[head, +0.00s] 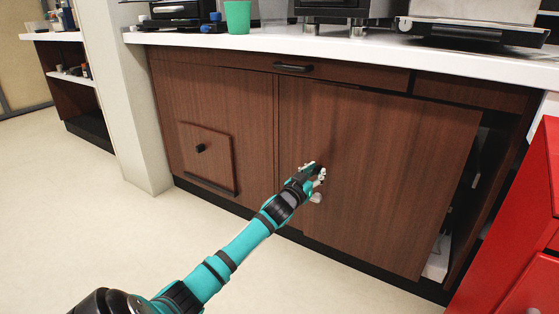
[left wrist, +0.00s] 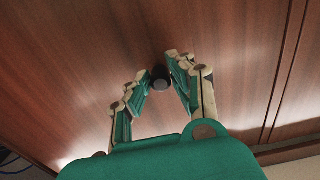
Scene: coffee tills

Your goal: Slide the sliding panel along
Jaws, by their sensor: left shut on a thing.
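The sliding panel (head: 385,165) is a large brown wood-grain door in the lower front of the counter. A dark open gap (head: 470,185) shows at its right edge, with some pale things inside. My left gripper (head: 318,172) reaches to the left part of the panel. In the left wrist view my left gripper (left wrist: 160,72) has its fingers closed around a small dark round knob (left wrist: 160,83) on the panel (left wrist: 230,50). In the head view the gripper hides the knob. My right gripper is not in view.
A drawer with a dark handle (head: 293,67) sits above the panel. A small square flap with a black knob (head: 200,148) is at left. The white countertop (head: 260,41) bears a green cup (head: 237,17) and machines. A red cabinet (head: 520,220) stands close at right.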

